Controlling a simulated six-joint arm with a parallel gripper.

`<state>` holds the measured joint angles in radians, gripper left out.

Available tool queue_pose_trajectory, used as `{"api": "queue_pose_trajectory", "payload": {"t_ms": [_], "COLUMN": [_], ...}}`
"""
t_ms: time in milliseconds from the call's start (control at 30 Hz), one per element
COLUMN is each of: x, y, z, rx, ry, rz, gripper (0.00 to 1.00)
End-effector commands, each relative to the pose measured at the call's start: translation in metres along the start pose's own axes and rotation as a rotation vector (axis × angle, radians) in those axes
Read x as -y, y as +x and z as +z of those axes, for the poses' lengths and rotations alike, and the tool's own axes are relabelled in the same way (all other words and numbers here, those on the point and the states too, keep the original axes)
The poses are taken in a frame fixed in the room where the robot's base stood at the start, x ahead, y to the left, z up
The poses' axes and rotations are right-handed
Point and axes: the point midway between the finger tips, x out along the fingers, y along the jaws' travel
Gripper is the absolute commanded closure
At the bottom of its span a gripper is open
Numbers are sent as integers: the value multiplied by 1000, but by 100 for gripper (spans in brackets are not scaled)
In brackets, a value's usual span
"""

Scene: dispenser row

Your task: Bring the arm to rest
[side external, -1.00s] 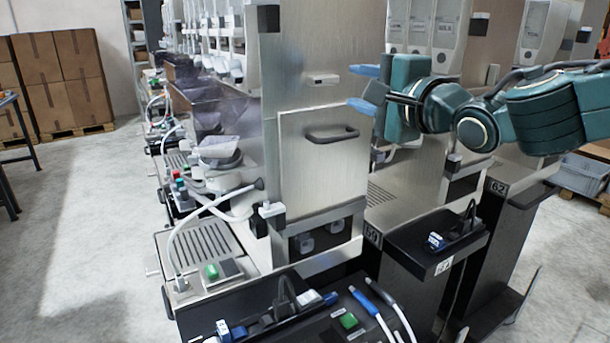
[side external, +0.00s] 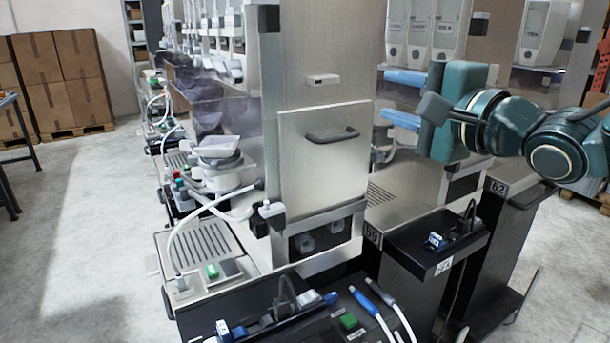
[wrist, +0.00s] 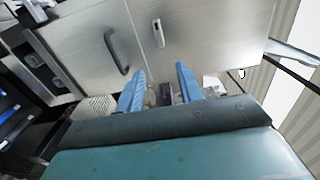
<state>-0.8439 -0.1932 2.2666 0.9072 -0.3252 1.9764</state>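My gripper (side external: 388,95) is beside the tall steel dispenser panel (side external: 325,80), to its right in the side view. Its two blue fingers point left and stand apart, one above the other, with nothing seen held between them. In the wrist view my gripper (wrist: 160,80) also shows its two blue fingers spread, with a gap between them. Beyond them is the steel panel with a dark door handle (wrist: 116,52). The side view does not settle how near the fingers are to the panel.
White dispenser containers (side external: 450,30) stand behind my gripper. Below it is a black shelf (side external: 425,238) with a blue-tipped item. A console with a green button (side external: 348,321) and hoses is in front. Open floor (side external: 90,230) lies at the left, with stacked boxes (side external: 65,75) behind.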

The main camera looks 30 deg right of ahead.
Motion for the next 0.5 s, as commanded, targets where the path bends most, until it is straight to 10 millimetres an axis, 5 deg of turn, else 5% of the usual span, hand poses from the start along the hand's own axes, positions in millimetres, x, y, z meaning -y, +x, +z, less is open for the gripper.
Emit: {"api": "queue_pose_trajectory", "payload": {"t_ms": [267, 500], "x": [-2, -21], "y": [0, -3], "z": [-5, -36], "rx": [-9, -44], "ry": [-18, -149], "rz": [16, 133], "gripper": [64, 64]}}
